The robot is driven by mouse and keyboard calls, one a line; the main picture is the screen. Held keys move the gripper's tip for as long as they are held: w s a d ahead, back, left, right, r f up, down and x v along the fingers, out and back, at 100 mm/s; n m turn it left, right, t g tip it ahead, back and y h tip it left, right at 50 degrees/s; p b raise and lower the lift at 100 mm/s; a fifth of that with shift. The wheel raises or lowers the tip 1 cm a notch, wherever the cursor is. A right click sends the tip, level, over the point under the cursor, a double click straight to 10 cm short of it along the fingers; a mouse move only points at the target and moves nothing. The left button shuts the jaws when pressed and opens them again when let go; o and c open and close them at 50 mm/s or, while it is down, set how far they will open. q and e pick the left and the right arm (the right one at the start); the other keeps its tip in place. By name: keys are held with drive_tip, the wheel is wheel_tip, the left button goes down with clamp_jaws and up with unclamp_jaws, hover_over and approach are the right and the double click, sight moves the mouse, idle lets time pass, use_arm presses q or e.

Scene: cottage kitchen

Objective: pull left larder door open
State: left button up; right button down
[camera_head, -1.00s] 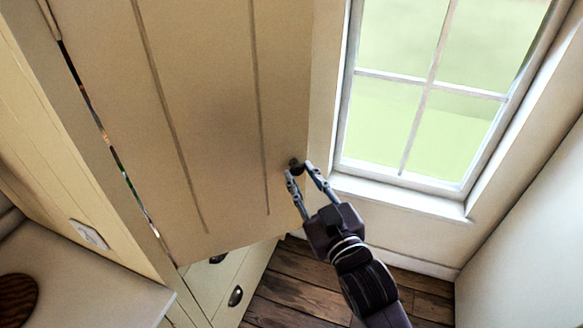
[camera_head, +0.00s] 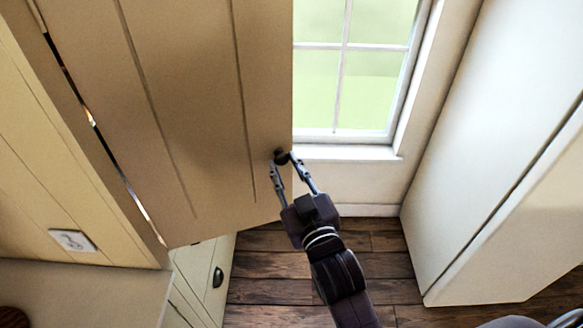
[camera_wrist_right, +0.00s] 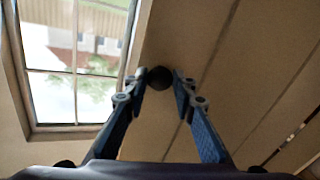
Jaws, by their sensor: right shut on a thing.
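The left larder door (camera_head: 190,110) is a cream plank door. It stands swung out from its cabinet, with a thin bright gap along its hinge side at the left. Its dark round knob (camera_head: 282,157) is near the free edge, low on the door. My right gripper (camera_head: 289,163) is shut on the knob, one finger on each side. In the right wrist view the knob (camera_wrist_right: 160,78) sits between the fingertips, in front of the door face (camera_wrist_right: 225,70). My left gripper is not in view.
A window (camera_head: 350,75) with a white sill is behind the door's free edge. Drawers with a dark cup handle (camera_head: 218,277) are below the door. A tall pale panel (camera_head: 480,150) stands at the right. Wooden floor (camera_head: 300,270) between them is clear. A wall socket (camera_head: 72,240) is at left.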

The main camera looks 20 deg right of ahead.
drive_tip(key=shift+s+a+r, duration=0.1)
drive_tip(key=shift+s, duration=0.1)
idle(0.3)
drive_tip(key=c, duration=1.6)
unclamp_jaws()
drive_tip(key=shift+s+f, duration=0.2)
drive_tip(key=shift+s, duration=0.3)
drive_tip(key=s, duration=1.1)
drive_tip(key=shift+d+r, duration=0.15)
drive_tip(key=shift+d, duration=0.25)
drive_tip(key=shift+c, duration=0.4)
